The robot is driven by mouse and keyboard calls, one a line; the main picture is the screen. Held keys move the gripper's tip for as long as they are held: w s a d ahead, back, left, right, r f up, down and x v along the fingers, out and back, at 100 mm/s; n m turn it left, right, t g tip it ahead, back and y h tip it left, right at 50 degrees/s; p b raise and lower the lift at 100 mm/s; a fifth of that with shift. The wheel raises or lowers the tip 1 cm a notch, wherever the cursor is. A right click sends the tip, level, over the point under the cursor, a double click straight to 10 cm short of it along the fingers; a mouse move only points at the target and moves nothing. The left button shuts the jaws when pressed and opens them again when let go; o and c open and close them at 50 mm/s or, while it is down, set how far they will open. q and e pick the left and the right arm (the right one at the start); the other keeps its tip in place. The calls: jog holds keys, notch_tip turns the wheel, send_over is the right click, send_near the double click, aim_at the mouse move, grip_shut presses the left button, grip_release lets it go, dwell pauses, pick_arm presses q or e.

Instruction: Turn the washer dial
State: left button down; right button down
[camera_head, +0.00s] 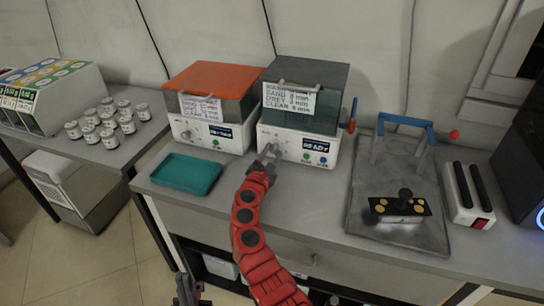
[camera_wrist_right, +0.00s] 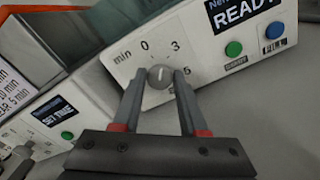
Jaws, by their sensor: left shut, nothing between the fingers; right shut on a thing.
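The right washer (camera_head: 299,147), with a dark grey lid, has a small grey dial (camera_wrist_right: 160,76) on its white front, marked "min" with 0, 3 and 5. The dial's light line points roughly up, between 0 and 3. Its display (camera_wrist_right: 245,10) reads READY. My right gripper (camera_head: 268,153) is shut on this dial, one finger on each side, as the right wrist view shows. The left washer (camera_head: 205,134) has an orange lid, and its display (camera_wrist_right: 55,114) reads SET TIME. My left gripper (camera_head: 187,289) is low at the bottom edge, shut and empty, away from the washers.
A green tray (camera_head: 187,174) lies left of my right arm. Several small jars (camera_head: 109,143) and a box of binders (camera_head: 45,98) are on the left table. A grey board (camera_head: 398,235) with a blue-handled frame (camera_head: 405,124) stands right. The front middle bench is clear.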

dwell(0.5)
jog(key=shift+c, duration=2.4)
grip_release()
